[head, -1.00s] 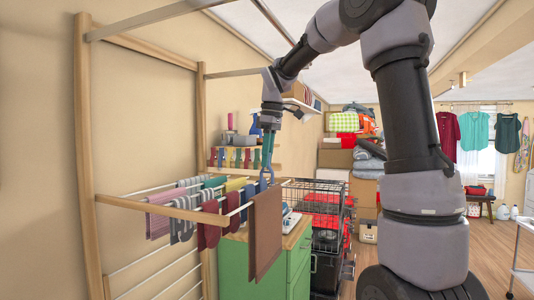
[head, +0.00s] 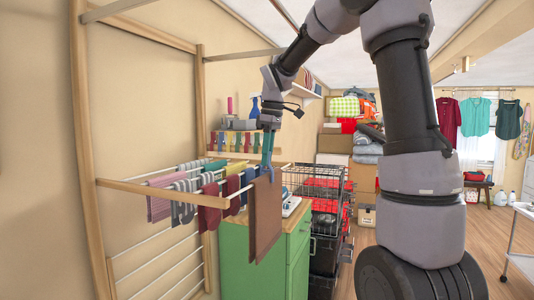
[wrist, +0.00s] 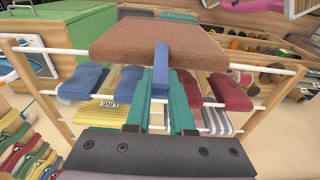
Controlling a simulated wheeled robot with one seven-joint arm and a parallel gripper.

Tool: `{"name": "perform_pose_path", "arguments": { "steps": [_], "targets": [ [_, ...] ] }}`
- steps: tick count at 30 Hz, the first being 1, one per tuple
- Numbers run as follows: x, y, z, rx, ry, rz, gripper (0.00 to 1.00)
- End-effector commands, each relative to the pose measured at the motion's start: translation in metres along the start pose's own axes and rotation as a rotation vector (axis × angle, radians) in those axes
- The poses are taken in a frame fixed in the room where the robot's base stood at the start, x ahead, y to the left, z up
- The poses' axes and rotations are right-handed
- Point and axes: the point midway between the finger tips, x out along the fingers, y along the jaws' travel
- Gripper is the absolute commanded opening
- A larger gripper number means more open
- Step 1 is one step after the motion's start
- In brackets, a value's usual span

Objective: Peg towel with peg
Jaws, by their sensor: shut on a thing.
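The brown towel (head: 266,218) hangs folded over the front end of the drying rack. Its top fold (wrist: 165,45) lies across a white rail in the wrist view. My gripper (head: 267,148) points down just above that fold. Its teal fingers (wrist: 158,104) are shut on a blue peg (wrist: 161,68), which also shows in the head view (head: 265,172). The peg overlaps the towel's near edge in the wrist view. Whether its legs straddle the towel and rail I cannot tell.
The wooden drying rack (head: 165,193) holds several socks and cloths close to the towel. A green cabinet (head: 265,252) stands behind it, beside a black wire cage (head: 327,205). A row of coloured pegs (head: 235,142) sits on a wall shelf.

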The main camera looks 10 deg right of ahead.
Motion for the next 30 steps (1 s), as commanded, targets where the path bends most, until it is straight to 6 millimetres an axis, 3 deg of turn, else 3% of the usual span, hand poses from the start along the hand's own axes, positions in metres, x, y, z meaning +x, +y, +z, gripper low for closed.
{"name": "perform_pose_path", "arguments": {
  "steps": [12,13,15,25,30],
  "targets": [
    [0.002,0.000,0.000,0.000,0.000,-0.001,0.00],
    [0.002,0.000,0.000,0.000,0.000,-0.001,0.29],
    [0.002,0.000,0.000,0.000,0.000,-0.001,0.55],
    [0.001,0.000,0.000,0.000,0.000,0.000,0.56],
    [-0.016,0.001,0.000,0.000,0.003,0.002,0.56]
  ]
}}
